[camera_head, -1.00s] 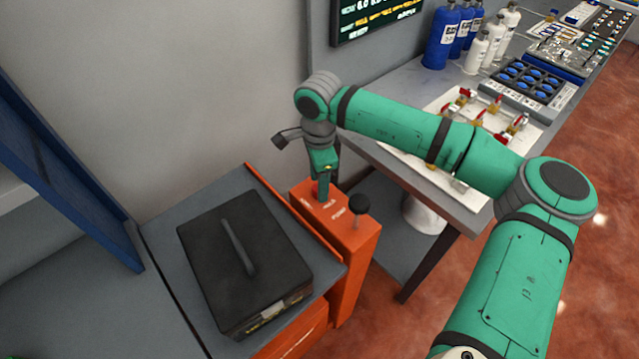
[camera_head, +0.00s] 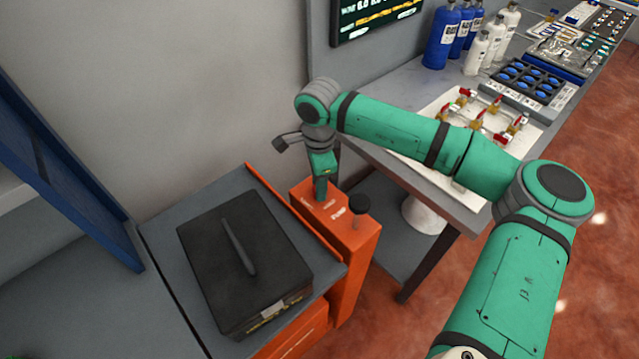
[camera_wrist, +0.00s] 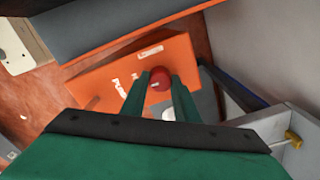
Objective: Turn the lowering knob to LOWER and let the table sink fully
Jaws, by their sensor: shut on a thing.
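The red lowering knob (camera_wrist: 160,78) sits on the orange pump housing (camera_head: 352,248), between my fingers in the wrist view. My gripper (camera_head: 321,196) points down at the housing's far end and is shut on the knob. In the head view my gripper hides the knob. White lettering on the housing's top is partly covered and too small to read surely, so the knob's setting cannot be told. The lift table's grey top (camera_head: 165,262) stands left of the housing and carries a black case (camera_head: 215,265) with a handle.
A black-topped pump lever (camera_head: 358,204) rises from the housing close to my gripper. A grey bench (camera_head: 400,85) at the right holds bottles, a white board (camera_head: 440,140) with red-handled valves, and trays. A blue frame (camera_head: 70,185) stands at the left. Red floor is open at the right.

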